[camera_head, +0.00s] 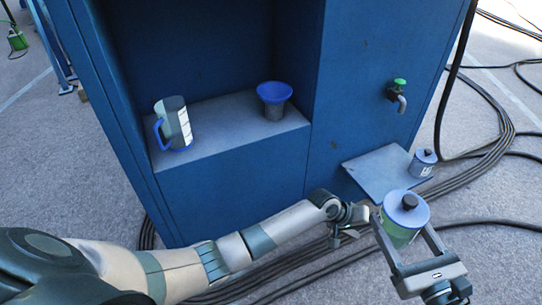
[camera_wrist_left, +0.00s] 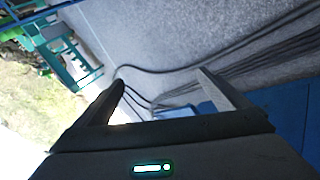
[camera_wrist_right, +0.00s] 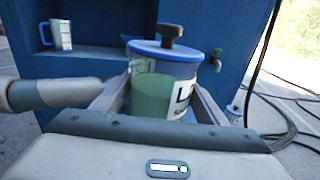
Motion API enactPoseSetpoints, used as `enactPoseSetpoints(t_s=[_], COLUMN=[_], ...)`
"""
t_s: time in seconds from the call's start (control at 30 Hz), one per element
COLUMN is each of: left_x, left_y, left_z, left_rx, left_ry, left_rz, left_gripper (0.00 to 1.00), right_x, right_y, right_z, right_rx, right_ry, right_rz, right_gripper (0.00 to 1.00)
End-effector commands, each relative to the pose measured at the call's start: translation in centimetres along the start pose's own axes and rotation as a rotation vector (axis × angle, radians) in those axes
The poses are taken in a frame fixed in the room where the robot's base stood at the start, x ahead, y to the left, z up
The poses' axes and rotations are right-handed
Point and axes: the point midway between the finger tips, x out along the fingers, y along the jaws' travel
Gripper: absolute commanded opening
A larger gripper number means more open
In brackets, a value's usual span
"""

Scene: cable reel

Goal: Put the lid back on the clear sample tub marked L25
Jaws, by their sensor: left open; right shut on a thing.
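A clear tub (camera_head: 400,236) with green contents is held upright between the fingers of my right gripper (camera_head: 401,222). A blue lid (camera_head: 407,208) with a black knob lies on top of it; whether it is fully seated I cannot tell. In the right wrist view the tub (camera_wrist_right: 165,95) shows a white label starting with "L", the rest cut off by a finger, and the lid (camera_wrist_right: 160,50) covers its top. My left gripper (camera_head: 350,222) is just left of the tub. In the left wrist view its fingers (camera_wrist_left: 162,80) are apart with nothing between them.
A blue-handled jug (camera_head: 173,125) and a blue-topped cup (camera_head: 274,100) stand in the cabinet (camera_head: 230,185) recess. A green-handled tap (camera_head: 397,95) is on its front. Black cables (camera_head: 480,150) run over the floor.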

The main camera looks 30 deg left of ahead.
Motion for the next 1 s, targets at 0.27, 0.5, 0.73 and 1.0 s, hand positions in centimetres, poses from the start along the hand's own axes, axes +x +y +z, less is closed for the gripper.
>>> enactPoseSetpoints(t_s=[0.27, 0.5, 0.73, 1.0], left_x=[1.9, 1.6, -0.4, -4.3], left_y=[-11.3, -20.9, -29.7, -37.5], left_z=[6.0, 12.9, 21.2, 31.0], left_rx=[0.079, 0.185, 0.31, 0.472], left_ry=[0.09, 0.129, 0.121, 0.063], left_rz=[-0.112, -0.243, -0.38, -0.52], left_gripper=[0.95, 0.95, 0.95, 0.95], right_x=[0.0, 0.0, 0.0, 0.0], right_y=[0.0, 0.0, 0.0, 0.0], right_z=[0.1, 0.1, 0.1, 0.1], right_rx=[-0.001, -0.001, -0.001, -0.001], right_ry=[-0.002, -0.002, -0.002, -0.002], right_rz=[0.001, 0.001, 0.001, 0.001], right_gripper=[0.27, 0.27, 0.27, 0.27])
